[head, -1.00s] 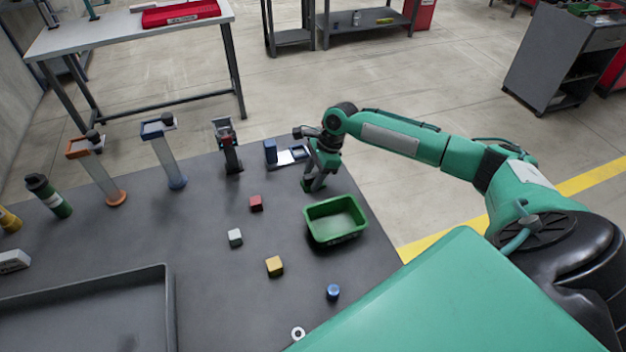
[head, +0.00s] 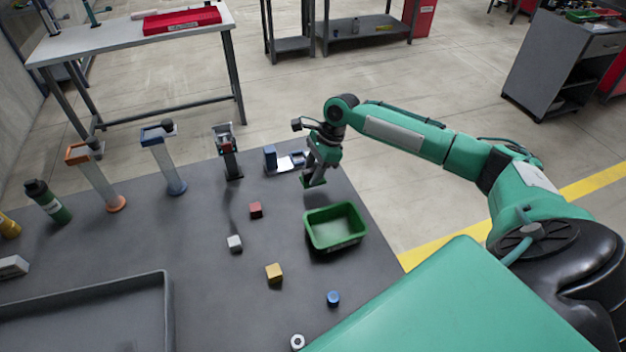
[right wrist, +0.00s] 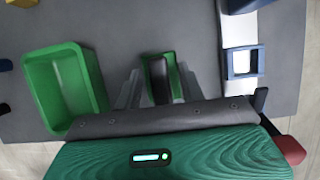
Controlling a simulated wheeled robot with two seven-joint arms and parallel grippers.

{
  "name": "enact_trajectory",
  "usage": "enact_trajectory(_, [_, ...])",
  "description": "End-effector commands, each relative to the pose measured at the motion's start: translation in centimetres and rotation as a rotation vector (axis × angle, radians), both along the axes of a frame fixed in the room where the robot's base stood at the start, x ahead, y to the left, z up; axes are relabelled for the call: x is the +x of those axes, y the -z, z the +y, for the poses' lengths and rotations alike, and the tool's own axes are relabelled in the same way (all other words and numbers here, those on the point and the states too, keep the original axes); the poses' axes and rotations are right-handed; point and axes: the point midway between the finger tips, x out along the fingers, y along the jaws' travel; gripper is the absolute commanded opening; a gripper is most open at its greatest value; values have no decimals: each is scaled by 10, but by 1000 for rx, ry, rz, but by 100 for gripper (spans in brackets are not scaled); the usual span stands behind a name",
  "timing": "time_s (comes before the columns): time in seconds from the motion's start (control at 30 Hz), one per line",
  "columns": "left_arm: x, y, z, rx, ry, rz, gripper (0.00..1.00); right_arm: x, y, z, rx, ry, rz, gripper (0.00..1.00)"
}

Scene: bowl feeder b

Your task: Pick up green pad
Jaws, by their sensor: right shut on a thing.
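The green pad (head: 314,182) is a small flat green piece at the tips of my right gripper (head: 315,175), behind the green bin on the dark table. In the right wrist view the green pad (right wrist: 172,66) shows between the two fingers of the right gripper (right wrist: 160,88), with a dark part across its middle. The right gripper is shut on it and holds it a little above the table. My left gripper is not in view.
The green bin (head: 335,244) stands open and empty just in front of the gripper. A blue-and-white fixture (head: 284,161) is close behind. Red (head: 255,210), white (head: 234,243) and yellow (head: 274,272) blocks and a blue cylinder (head: 333,298) lie around. A grey tray (head: 168,310) is at front left.

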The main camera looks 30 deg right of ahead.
Motion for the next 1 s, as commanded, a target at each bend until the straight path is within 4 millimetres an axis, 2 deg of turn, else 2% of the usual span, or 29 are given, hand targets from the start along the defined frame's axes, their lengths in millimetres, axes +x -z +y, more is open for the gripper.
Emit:
enact_trajectory(0.1, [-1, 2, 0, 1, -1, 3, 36, 1, -36, -1, -1, 0, -7, 12])
enact_trajectory(0.3, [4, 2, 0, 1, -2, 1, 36, 1, -94, 0, 0, -2, -6, 12])
enact_trajectory(0.5, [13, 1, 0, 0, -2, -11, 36, 1, -135, 0, 0, 0, -3, 12])
enact_trajectory(0.7, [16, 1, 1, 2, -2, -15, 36, 0, -153, 0, 0, -1, 0, 12])
enact_trajectory(1.0, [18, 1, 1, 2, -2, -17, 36, 0, -156, 0, 0, 0, 0, 12])
